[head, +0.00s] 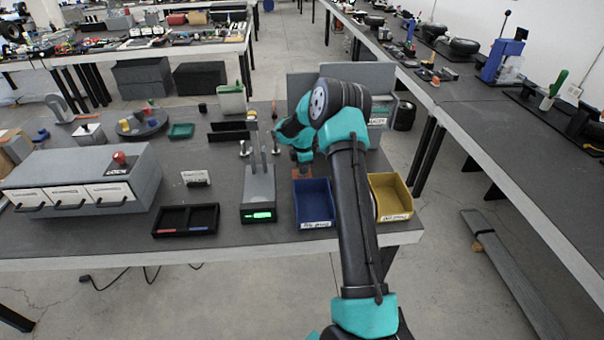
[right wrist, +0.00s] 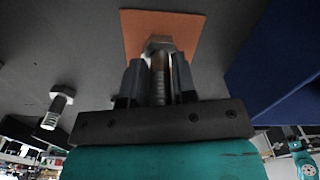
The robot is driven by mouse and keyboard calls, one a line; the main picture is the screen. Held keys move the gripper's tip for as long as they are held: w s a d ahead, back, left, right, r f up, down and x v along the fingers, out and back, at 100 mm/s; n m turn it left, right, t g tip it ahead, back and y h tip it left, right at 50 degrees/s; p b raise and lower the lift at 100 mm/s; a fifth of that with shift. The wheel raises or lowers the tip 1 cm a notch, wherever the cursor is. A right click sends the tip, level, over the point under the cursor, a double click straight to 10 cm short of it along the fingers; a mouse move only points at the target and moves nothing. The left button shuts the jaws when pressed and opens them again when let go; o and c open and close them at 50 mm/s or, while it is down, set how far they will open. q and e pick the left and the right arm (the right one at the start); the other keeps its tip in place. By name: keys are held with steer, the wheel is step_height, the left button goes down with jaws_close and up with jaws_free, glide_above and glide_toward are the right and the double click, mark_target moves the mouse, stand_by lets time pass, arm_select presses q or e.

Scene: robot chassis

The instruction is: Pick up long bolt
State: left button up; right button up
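A metal bolt (right wrist: 160,72) stands head down, shaft up, in the right wrist view, its head against an orange square mat (right wrist: 135,30). My right gripper (right wrist: 157,85) has its fingers on both sides of the shaft, with no clear gap, and seems shut on it. I cannot tell whether the bolt head touches the mat. In the head view my right arm reaches over the table and hides most of that bolt; the mat (head: 302,173) shows below the gripper (head: 301,158). Another bolt (right wrist: 56,107) stands apart to the left. My left gripper is not in view.
A blue bin (head: 314,203) is in front of the mat, and a yellow bin (head: 391,197) is right of my arm. A grey device with a green display (head: 259,195) stands left of the blue bin. A black divided tray (head: 186,220) and grey drawers (head: 85,180) lie further left.

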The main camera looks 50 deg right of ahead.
jaws_close()
step_height(320, 180, up, 10)
stand_by(0.7)
stand_by(0.4)
